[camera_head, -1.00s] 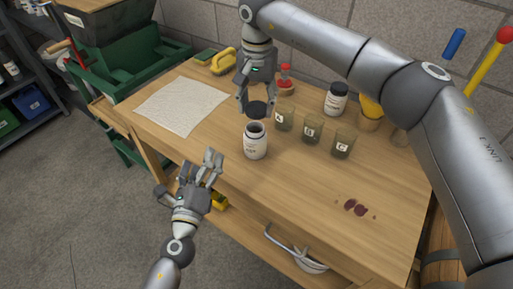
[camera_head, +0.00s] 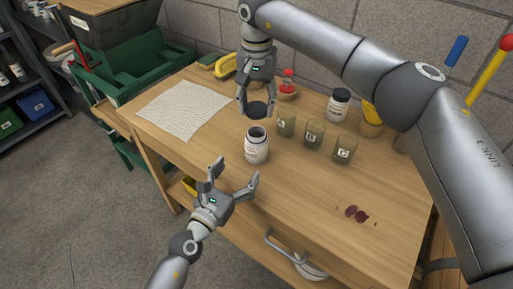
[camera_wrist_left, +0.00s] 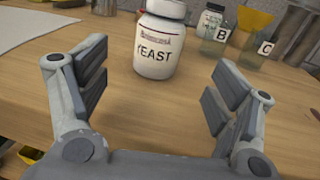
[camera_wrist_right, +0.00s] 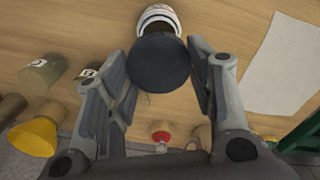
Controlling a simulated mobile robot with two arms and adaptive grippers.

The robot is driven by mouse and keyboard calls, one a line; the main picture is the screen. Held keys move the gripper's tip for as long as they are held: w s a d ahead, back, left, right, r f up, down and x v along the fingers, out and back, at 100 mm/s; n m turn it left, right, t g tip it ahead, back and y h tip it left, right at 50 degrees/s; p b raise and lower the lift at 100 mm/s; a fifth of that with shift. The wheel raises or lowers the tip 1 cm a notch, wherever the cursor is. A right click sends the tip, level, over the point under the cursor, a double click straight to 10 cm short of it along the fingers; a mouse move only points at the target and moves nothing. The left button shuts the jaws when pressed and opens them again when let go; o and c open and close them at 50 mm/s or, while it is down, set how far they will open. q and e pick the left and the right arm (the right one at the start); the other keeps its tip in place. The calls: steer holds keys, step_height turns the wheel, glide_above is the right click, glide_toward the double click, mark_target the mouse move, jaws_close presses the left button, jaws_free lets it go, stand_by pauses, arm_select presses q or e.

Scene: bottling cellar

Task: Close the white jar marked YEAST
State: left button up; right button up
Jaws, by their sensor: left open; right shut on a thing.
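The white jar marked YEAST (camera_head: 257,148) stands upright and uncapped on the bench, its dark mouth showing in the head view. Its label faces the left wrist view (camera_wrist_left: 159,48). My right gripper (camera_head: 257,106) is shut on a round black lid (camera_wrist_right: 159,63) and holds it flat, above and slightly behind the jar, apart from it. My left gripper (camera_head: 237,176) is open and empty at the bench's front edge. In the left wrist view the jar is ahead of its spread fingers (camera_wrist_left: 150,92), not between them.
Several things stand close behind and right of the jar: glasses marked B (camera_head: 313,136) and C (camera_head: 344,150), another glass (camera_head: 286,122), and a black-lidded white jar (camera_head: 338,105). A cloth (camera_head: 183,108) lies left. Dark stains (camera_head: 356,214) mark the right front.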

mark_target(257, 144)
arm_select(q)
steer(key=x, duration=1.1)
steer(key=shift+w+d, duration=0.15)
steer(key=shift+w, duration=0.2)
steer(key=c, duration=1.5)
steer(key=shift+c, duration=0.2)
arm_select(e)
steer(key=shift+f, duration=2.5)
steer(key=shift+f, duration=0.1)
steer(key=shift+f, duration=0.8)
steer(key=shift+f, duration=0.55)
